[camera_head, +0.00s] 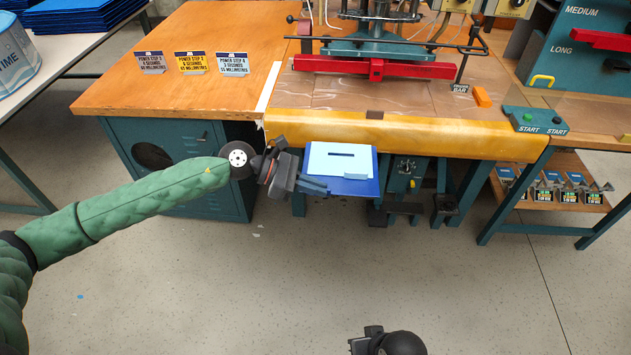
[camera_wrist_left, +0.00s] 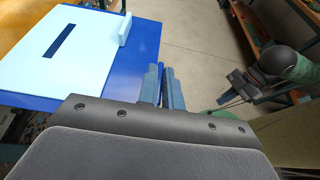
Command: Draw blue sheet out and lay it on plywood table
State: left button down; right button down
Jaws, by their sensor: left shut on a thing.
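The blue sheet (camera_head: 361,188) is level in front of the machine's yellow front edge, over the floor. A pale blue plate (camera_head: 340,164) with a dark slot and a small raised block lies on it. My left gripper (camera_head: 315,187) is shut on the sheet's left edge near its front corner. In the left wrist view the fingers (camera_wrist_left: 167,78) meet the blue sheet (camera_wrist_left: 143,60) at its edge. The plywood table (camera_head: 180,30) is at the upper left. My right gripper (camera_wrist_left: 240,88) is away from the sheet; its jaws are unclear.
Three small signs (camera_head: 190,63) stand on the plywood table. The welding press with its red bar (camera_head: 375,68) stands behind the sheet. A start-button box (camera_head: 535,121) is at the right. Blue sheets (camera_head: 80,12) are stacked at the far left. Plywood in front of the signs is clear.

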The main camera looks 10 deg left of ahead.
pick_arm(q)
jog(key=shift+s, duration=1.6)
